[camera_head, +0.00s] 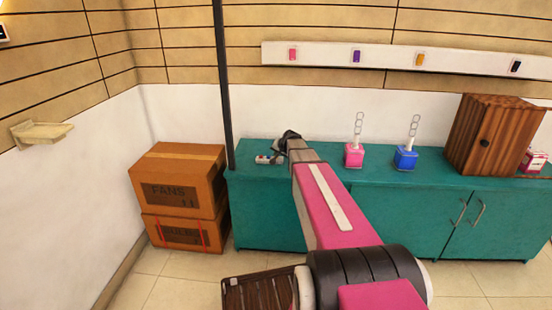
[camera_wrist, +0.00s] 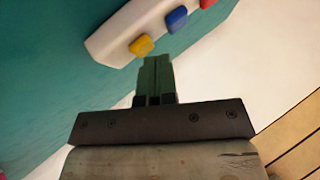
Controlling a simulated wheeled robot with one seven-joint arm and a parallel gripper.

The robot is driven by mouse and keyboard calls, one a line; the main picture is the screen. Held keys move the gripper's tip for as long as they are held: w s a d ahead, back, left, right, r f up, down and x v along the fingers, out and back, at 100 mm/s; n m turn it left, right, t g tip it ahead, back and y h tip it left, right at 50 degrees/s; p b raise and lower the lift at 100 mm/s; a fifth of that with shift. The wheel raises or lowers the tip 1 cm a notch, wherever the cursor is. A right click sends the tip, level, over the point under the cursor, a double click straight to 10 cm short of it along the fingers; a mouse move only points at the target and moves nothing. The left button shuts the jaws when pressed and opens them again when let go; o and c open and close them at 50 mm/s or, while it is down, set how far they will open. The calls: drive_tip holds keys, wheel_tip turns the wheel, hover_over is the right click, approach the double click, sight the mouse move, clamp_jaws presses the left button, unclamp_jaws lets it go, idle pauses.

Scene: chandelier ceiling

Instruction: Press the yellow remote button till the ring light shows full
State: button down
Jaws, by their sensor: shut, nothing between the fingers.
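A white remote (camera_head: 268,159) lies on the left end of the teal counter (camera_head: 265,200). The wrist view shows this remote (camera_wrist: 108,42) closer, with a yellow button (camera_wrist: 141,45), a blue button (camera_wrist: 177,18) and part of a red button (camera_wrist: 207,3). My gripper (camera_wrist: 157,62) is shut and empty. Its fingertips appear just beside the yellow button in the wrist view; I cannot tell whether they touch it. In the head view my gripper (camera_head: 287,139) is dark and small, just right of the remote. I cannot make out a ring light for certain.
Pink (camera_head: 354,156) and blue (camera_head: 405,158) stands with pale looped tops are on the counter, right of my arm. A wooden cabinet (camera_head: 488,135) is farther right. Stacked boxes (camera_head: 180,180) and a dark pole (camera_head: 223,80) are at the left. A wall strip (camera_head: 325,55) holds coloured items.

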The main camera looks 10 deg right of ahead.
drive_tip(key=shift+r, duration=0.7)
drive_tip(key=shift+r, duration=2.5)
drive_tip(key=s+a+f+n+g+h, duration=0.1)
drive_tip(key=s+f, duration=0.4)
drive_tip(key=s, duration=0.6)
drive_tip(key=s+a+f+n+g+h, duration=0.1)
drive_tip(key=s+a+f+g, duration=0.3)
drive_tip(key=s, duration=0.8)
drive_tip(key=s+a+f+n+g, duration=0.2)
drive_tip(key=s+f, duration=0.4)
drive_tip(key=s, duration=0.6)
drive_tip(key=shift+a+f+n+g+h, duration=0.2)
drive_tip(key=shift+a+n+g+h, duration=0.2)
drive_tip(key=shift+n+g, duration=0.4)
